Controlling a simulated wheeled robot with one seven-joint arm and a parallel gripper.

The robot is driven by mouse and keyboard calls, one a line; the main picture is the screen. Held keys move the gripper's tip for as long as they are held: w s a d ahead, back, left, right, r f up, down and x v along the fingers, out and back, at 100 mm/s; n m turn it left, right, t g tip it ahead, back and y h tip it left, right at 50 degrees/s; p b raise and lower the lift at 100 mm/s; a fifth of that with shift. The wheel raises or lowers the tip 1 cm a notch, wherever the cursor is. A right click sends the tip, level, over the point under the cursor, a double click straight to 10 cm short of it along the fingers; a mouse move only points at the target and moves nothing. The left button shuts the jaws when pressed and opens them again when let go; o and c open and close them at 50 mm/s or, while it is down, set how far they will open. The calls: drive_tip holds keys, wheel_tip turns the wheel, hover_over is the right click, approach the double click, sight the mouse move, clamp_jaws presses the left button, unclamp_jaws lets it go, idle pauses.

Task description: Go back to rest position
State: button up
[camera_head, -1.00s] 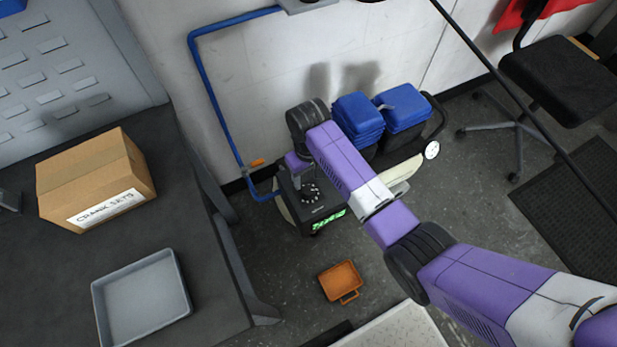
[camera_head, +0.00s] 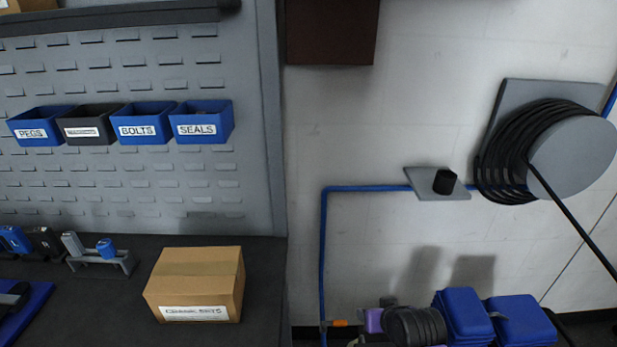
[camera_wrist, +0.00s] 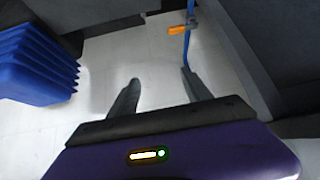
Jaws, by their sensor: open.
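My gripper (camera_wrist: 158,85) shows in the wrist view with its two dark fingers spread apart and nothing between them. It faces the pale wall, with blue bins to its left and a blue pipe to its right. In the head view only a purple and black part of my arm shows at the bottom edge, beside the blue bins.
A cardboard box (camera_head: 195,284) sits on the dark workbench (camera_head: 262,315). Blue lidded bins (camera_head: 463,315) stand at the lower right; they also show in the wrist view (camera_wrist: 35,65). A blue pipe (camera_head: 324,255) with an orange valve handle (camera_wrist: 177,30) runs along the wall. A hose reel (camera_head: 570,158) hangs at right.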

drive_tip(key=s+d+r+t, duration=0.1)
drive_tip(key=s+r, duration=0.5)
drive_tip(key=s, duration=0.9)
drive_tip(key=s+r+t, duration=0.3)
drive_tip(key=s+r, duration=0.3)
drive_tip(key=s, duration=0.9)
drive_tip(key=s+d+r+t+h, duration=0.1)
drive_tip(key=s+r+t, duration=0.2)
drive_tip(key=s, duration=1.2)
wheel_tip(320, 180, up, 4)
drive_tip(key=shift+d+f+m, duration=0.2)
drive_tip(key=shift+d+m, duration=0.1)
drive_tip(key=shift+d, duration=0.05)
